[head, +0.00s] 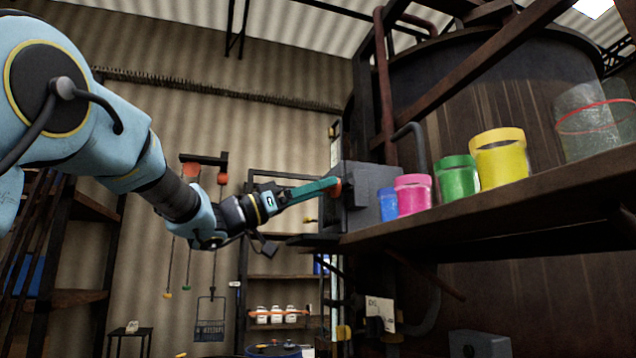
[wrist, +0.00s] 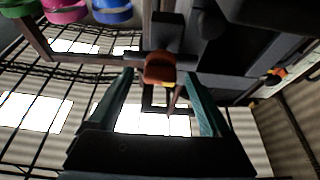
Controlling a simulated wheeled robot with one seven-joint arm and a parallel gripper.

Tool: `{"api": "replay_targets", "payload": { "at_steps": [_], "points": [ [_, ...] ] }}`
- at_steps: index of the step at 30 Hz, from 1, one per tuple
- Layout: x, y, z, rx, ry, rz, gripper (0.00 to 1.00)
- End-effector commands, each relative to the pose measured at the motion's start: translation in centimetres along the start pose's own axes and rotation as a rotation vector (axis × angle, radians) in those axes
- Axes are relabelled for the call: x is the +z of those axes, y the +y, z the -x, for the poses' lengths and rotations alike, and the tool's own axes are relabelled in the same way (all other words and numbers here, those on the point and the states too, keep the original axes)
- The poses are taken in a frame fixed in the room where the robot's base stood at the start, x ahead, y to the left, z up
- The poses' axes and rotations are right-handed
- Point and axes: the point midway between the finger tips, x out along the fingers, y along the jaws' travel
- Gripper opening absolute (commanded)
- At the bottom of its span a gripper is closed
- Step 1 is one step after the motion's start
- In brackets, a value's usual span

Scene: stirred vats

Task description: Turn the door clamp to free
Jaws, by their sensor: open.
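An orange-red clamp handle (head: 338,187) is on the side of a grey box (head: 362,203) at the left end of the shelf. In the wrist view the orange clamp (wrist: 159,68) sits on a dark mount, centred between my fingertips. My gripper (head: 326,186) has teal fingers and reaches in from the left, its tips right at the clamp. In the wrist view my gripper (wrist: 160,78) is open, with one finger on each side of the clamp. I cannot tell whether either finger touches it. The clamp's far side is hidden.
Blue (head: 388,204), pink (head: 413,194), green (head: 457,177) and yellow (head: 498,158) pots stand on the shelf (head: 480,218) to the right, before a large brown vat (head: 430,105). A dark pipe (head: 417,140) rises behind the box.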

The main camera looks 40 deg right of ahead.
Motion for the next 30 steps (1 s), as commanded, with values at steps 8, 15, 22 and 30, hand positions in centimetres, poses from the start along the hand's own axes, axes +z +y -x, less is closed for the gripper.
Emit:
{"api": "replay_targets", "payload": {
  "at_steps": [8,15,22,30],
  "points": [
    [0.06,-0.03,-0.27,-0.001,0.0,0.0,0.82],
    [0.05,-0.03,-0.26,-0.001,0.0,0.0,0.61],
    [0.04,-0.03,-0.25,-0.001,0.0,0.0,0.35],
    [0.03,-0.03,-0.24,-0.001,0.0,0.0,0.05]
  ]
}}
